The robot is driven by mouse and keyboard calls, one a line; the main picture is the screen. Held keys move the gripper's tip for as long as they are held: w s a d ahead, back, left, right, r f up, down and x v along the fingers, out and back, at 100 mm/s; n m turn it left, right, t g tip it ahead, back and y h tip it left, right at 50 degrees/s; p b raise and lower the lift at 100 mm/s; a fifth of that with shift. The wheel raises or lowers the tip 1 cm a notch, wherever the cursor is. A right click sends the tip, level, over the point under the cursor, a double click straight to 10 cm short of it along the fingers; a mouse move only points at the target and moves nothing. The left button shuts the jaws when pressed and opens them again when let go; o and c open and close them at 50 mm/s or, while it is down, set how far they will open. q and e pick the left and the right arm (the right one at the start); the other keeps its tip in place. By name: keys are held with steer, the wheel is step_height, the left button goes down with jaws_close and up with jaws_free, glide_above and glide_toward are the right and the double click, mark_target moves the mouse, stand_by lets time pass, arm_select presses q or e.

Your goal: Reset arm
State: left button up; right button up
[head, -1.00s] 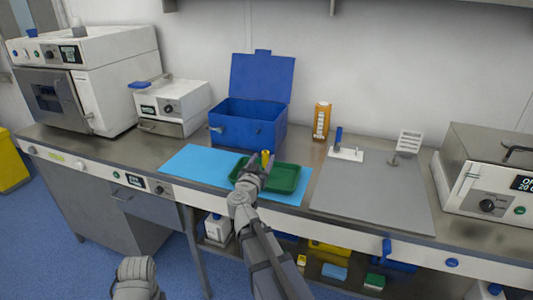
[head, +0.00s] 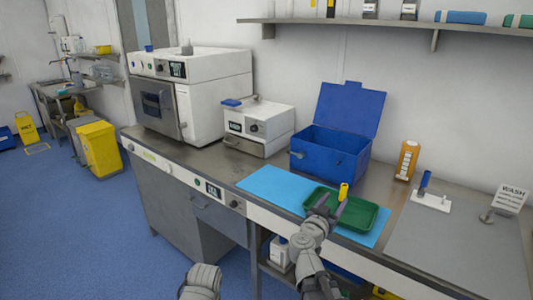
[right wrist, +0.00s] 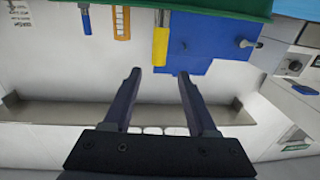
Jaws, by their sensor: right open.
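My right gripper (head: 331,207) is open and empty at the near left part of the green tray (head: 369,222). Its two spread fingers (right wrist: 159,74) also show in the right wrist view, with nothing between them. A yellow cylindrical object (head: 344,191) stands up at the tray, just beyond the fingertips. It also shows in the right wrist view (right wrist: 160,48), apart from the fingers; its base is unclear. The tray lies on a light blue mat (head: 268,185). A grey part of my left arm shows at the bottom of the head view; its gripper is not visible.
An open blue box (head: 328,152) stands behind the tray. An orange bottle (head: 407,160) and a grey board (head: 460,245) are to the right. White machines (head: 215,90) stand on the left of the counter. A shelf (head: 380,20) hangs above. Open blue floor lies left.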

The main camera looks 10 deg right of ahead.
steer(key=w+a+n+t+y, duration=0.35)
steer(key=a+y, duration=0.25)
steer(key=a, duration=0.2)
steer(key=w+a+n+t+y, duration=0.2)
steer(key=w+a+n+y, duration=0.1)
steer(key=a+n+y, duration=0.4)
steer(key=s+a+f+n+g+y, duration=0.1)
steer(key=s+a+f+g+y, duration=0.1)
steer(key=a+f+g+y, duration=0.35)
steer(key=s+a+f+g+h, duration=0.2)
steer(key=s+a+f+g, duration=0.2)
steer(key=s+f+g, duration=0.5)
steer(key=s+d+f+m+g+h, duration=0.2)
steer(key=s+d+f+h, duration=0.1)
steer(key=s+d+f, duration=0.5)
steer(key=s+a+r+n+g+h+p, duration=0.1)
steer(key=s+a+r+p, duration=0.3)
steer(key=a+r, duration=0.1)
steer(key=s+a+r+n+g+h+p, duration=0.1)
steer(key=s+a+r+n+p, duration=0.1)
steer(key=s+a+r+p, duration=0.2)
steer(key=a+r+p, duration=0.1)
steer(key=a, duration=0.2)
steer(key=shift+a, duration=0.3)
